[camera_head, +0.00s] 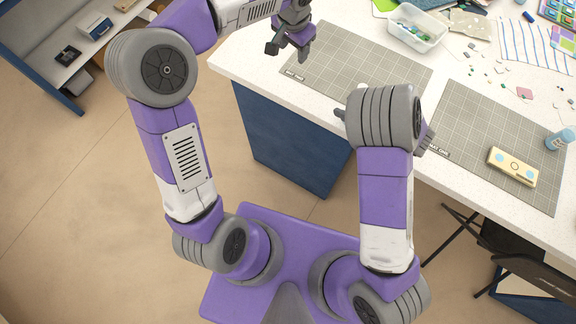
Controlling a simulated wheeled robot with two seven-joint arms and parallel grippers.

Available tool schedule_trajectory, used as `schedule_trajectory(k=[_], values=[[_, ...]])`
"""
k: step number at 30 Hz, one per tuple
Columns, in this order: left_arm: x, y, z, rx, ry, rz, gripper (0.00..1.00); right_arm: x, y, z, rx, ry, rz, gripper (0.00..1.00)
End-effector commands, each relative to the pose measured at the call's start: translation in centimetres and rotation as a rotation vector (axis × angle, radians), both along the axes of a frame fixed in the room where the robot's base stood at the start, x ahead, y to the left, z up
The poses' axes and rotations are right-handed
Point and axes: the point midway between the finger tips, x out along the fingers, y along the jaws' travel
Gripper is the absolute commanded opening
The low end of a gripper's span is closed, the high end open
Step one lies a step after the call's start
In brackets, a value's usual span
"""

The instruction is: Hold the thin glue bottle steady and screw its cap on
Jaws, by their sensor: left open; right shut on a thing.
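My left gripper (288,52) is open and empty above the far left edge of the white table, its fingers pointing down near the left cutting mat. A light blue bottle (559,139) with a pale label stands near the right edge, apart from both grippers. I cannot make out a thin glue bottle or a loose cap.
The white table (335,35) carries a left grey mat (352,68) and a right grey mat (478,120). A yellow block (513,166) lies on the right mat. A clear tub (417,27) of glass bits stands behind. Small glass pieces are scattered at the right back.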

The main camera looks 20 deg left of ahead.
Motion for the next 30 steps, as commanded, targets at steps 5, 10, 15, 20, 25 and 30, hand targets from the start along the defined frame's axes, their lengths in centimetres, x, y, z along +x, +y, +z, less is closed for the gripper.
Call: schedule_trajectory(k=[5,10,15,20,25,30], values=[[-2.4,6.4,-6.6,-0.052,-0.021,0.085,0.56,0.0,0.0,0.0,0.001,0.000,0.000,0.00],[-5.5,5.4,-14.9,-0.192,0.013,0.141,0.56,0.0,0.0,0.0,0.001,0.000,0.000,0.00],[-10.0,0.6,-23.3,-0.358,0.091,0.229,0.56,0.0,0.0,0.0,0.001,0.000,0.000,0.00],[-15.7,-3.7,-29.6,-0.465,0.175,0.362,0.56,0.0,0.0,0.0,0.001,0.000,0.000,0.00],[-21.4,-6.1,-33.5,-0.494,0.237,0.498,0.56,0.0,0.0,0.0,0.001,0.000,0.000,0.00],[-24.8,-6.7,-35.2,-0.482,0.263,0.578,0.56,0.0,0.0,0.0,0.001,0.000,0.000,0.00]])
